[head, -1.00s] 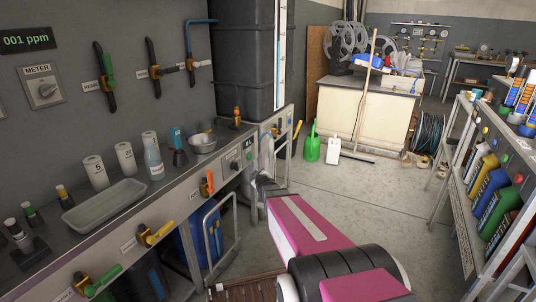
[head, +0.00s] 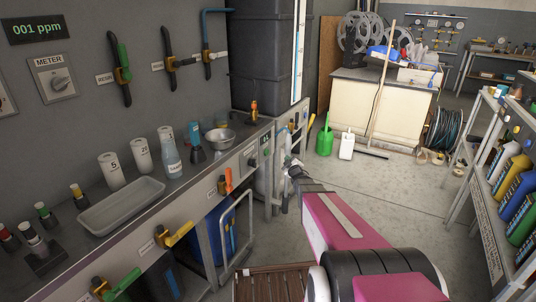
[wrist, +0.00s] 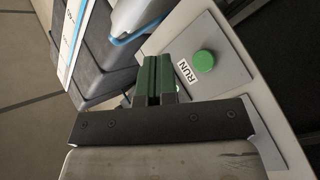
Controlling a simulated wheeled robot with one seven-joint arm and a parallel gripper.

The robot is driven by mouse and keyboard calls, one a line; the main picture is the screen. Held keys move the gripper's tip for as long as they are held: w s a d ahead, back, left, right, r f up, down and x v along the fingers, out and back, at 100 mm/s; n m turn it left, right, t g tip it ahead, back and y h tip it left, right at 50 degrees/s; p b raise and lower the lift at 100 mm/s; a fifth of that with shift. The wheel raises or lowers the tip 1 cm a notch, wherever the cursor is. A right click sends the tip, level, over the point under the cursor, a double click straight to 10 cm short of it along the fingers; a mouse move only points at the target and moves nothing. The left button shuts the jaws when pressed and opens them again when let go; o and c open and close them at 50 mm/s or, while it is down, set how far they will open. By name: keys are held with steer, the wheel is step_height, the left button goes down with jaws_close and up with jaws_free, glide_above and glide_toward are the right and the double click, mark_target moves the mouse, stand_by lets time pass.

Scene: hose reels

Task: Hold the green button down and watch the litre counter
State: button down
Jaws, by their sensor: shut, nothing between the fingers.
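The green button (wrist: 203,61) is a round cap on a light grey panel (wrist: 222,86) beside a white RUN label (wrist: 187,71) in the wrist view. My gripper (wrist: 153,63) is shut and empty. Its dark green fingers show to the left of the button in that picture and do not cover it. In the head view my gripper (head: 292,166) is small, at the end of my pink arm, close to the bench's far end. I cannot make out a litre counter in either view.
The long bench (head: 185,205) on the left holds a grey tray (head: 120,206), bottles and a bowl (head: 220,139). A display (head: 37,27) reads 001 ppm. A dark tank (head: 265,55) stands behind.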

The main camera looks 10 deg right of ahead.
mark_target(267, 152)
steer(key=w+a, duration=0.5)
steer(key=a, duration=0.1)
steer(key=shift+a, duration=0.4)
stand_by(1.9)
steer(key=shift+w+a, duration=0.2)
steer(key=shift+a, duration=0.15)
steer(key=shift+w+a, duration=0.3)
steer(key=shift+a, duration=0.15)
stand_by(2.6)
steer(key=shift+d, duration=0.1)
stand_by(0.6)
steer(key=shift+s+d, duration=0.55)
steer(key=shift+d, duration=0.15)
